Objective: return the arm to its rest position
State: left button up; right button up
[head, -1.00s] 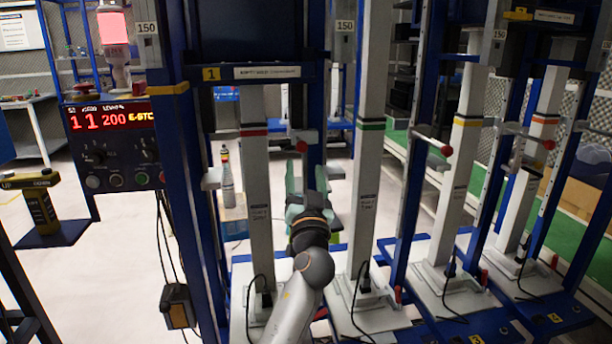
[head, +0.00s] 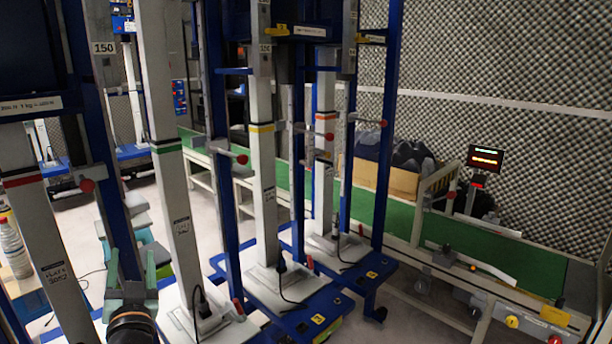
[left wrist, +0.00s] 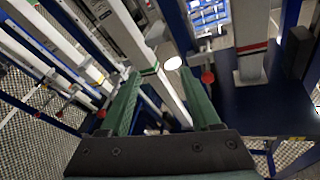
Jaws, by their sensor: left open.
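My left gripper (head: 130,258) is low at the left of the head view, its two green fingers pointing up and away from me. In the left wrist view (left wrist: 160,82) the green fingers stand apart with nothing held between them. Behind and between them are blue frames and a pale post (head: 168,150) with a green band. I cannot tell how near the fingers are to the post. Most of the left arm is below the picture. My right gripper is not in view.
Several pale posts on blue bases stand close around the left gripper, with cables on the bases. A green conveyor (head: 400,215) runs along the right, with a cardboard box (head: 388,180) by it and a red-lit display (head: 485,158). A plastic bottle (head: 12,245) is at the far left.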

pick_arm(q)
jog(key=s+d+f+m+g+h, duration=0.1)
jog(key=s+d+f+m+h, duration=0.1)
jog(key=s+d+f+h, duration=0.55)
jog(key=s+d+f+m+g+h, duration=0.1)
jog(key=s+d+f+m+h, duration=0.3)
jog(key=f, duration=0.6)
jog(key=s+d+f+n+g+h, duration=0.1)
jog(key=s+d+f+g+h, duration=0.1)
jog(key=s+d+f, duration=0.5)
jog(key=s+r+n+g+y+p, duration=0.2)
jog(key=s+r+g+p, duration=0.2)
jog(key=p, duration=1.7)
jog(key=s+r, duration=0.3)
jog(key=s, duration=0.2)
jog(key=shift+g, duration=0.4)
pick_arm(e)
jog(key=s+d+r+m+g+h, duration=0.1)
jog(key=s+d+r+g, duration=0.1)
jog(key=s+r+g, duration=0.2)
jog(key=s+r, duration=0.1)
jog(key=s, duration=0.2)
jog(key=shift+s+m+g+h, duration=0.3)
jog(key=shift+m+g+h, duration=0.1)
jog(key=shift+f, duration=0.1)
pick_arm(q)
jog(key=shift+a, duration=0.15)
